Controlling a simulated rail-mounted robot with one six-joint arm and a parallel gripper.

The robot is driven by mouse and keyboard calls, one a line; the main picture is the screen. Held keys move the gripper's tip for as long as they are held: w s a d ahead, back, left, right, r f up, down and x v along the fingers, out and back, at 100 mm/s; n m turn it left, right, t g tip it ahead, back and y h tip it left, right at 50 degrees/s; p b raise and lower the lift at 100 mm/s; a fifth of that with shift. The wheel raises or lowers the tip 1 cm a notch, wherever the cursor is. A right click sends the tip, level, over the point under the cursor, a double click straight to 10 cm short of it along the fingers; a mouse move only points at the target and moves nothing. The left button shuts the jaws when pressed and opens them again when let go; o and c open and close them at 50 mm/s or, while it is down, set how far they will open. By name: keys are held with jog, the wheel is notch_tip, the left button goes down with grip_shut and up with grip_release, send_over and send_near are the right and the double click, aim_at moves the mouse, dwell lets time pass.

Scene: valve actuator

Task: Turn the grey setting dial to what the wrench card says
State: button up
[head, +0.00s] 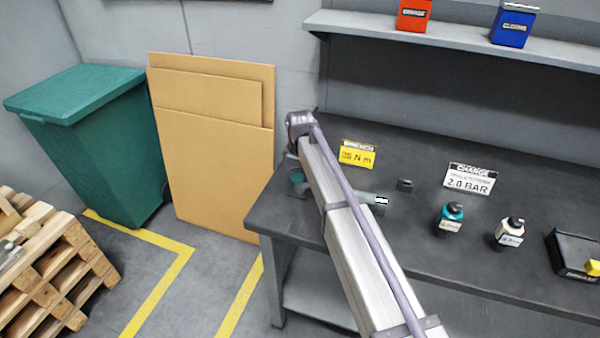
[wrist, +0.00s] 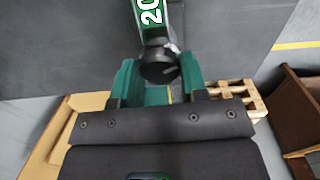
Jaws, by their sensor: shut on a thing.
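In the wrist view the dark grey dial (wrist: 160,70) sits between the green fingertips of my gripper (wrist: 158,78), which is shut on it. A green strip with white digits reading "20" (wrist: 150,12) runs up from the dial; the rest of the scale is out of frame. In the head view a yellow card (head: 357,156) stands at the back of the bench; its lower line ends in "N m", and its number is too small to read surely. My gripper (head: 297,177) is mostly hidden behind my arm there, and the dial cannot be made out.
A white card reading "2.0 BAR" (head: 468,181) stands on the bench (head: 400,230). A green bin (head: 95,140) stands left.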

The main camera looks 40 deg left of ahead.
jog(key=m, duration=0.2)
jog(key=shift+m, duration=0.3)
jog(key=o, duration=0.9)
jog(key=shift+o, duration=0.2)
jog(key=shift+r, duration=0.1)
notch_tip(320, 180, up, 11)
jog(key=p, duration=1)
jog(key=shift+p, duration=0.4)
jog(key=shift+f, duration=0.25)
